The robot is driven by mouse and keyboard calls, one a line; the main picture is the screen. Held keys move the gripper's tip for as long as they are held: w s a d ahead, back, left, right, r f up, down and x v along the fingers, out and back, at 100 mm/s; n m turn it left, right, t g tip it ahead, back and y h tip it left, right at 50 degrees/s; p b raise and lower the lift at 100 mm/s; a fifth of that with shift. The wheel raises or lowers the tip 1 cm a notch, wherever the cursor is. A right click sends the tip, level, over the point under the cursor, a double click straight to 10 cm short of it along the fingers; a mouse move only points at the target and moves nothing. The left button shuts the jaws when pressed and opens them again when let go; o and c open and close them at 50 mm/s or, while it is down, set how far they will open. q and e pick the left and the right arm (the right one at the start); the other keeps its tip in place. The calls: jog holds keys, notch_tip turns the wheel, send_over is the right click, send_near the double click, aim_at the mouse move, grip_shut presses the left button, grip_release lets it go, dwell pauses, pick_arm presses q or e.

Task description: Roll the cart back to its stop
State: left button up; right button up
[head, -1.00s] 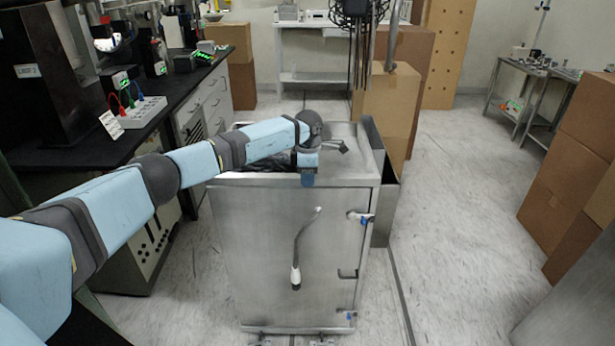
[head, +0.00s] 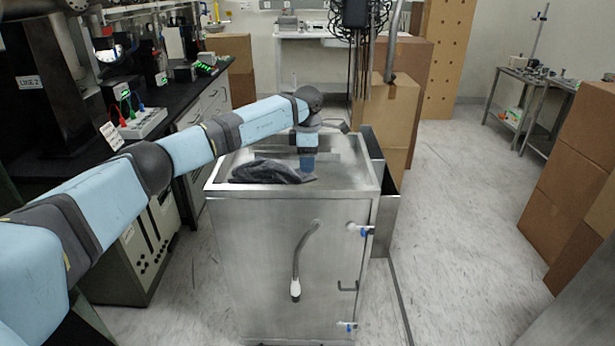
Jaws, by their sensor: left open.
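The cart appears to be the steel cabinet (head: 265,255) in the middle of the head view, standing upright on the floor. Its front has a hanging hose with a white end (head: 296,285), a small dark pull (head: 348,287) and blue-tipped latches on the right edge. My left gripper (head: 307,162) points down over the cart's top and is open, with nothing seen in it. I see it nearly edge-on; whether it touches the top cannot be told. A dark crumpled cloth or bag (head: 268,172) lies on the top beside it. I cannot make out the stop. My right gripper is not in view.
A black lab bench (head: 85,150) with instruments runs along the left, close to the cart. Cardboard boxes (head: 388,115) stand behind the cart and more (head: 570,165) at the right. The floor (head: 460,230) right of the cart is clear, with a dark line along it.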

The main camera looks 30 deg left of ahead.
pick_arm(q)
jog(key=shift+r, duration=2.3)
jog(key=shift+f, duration=0.15)
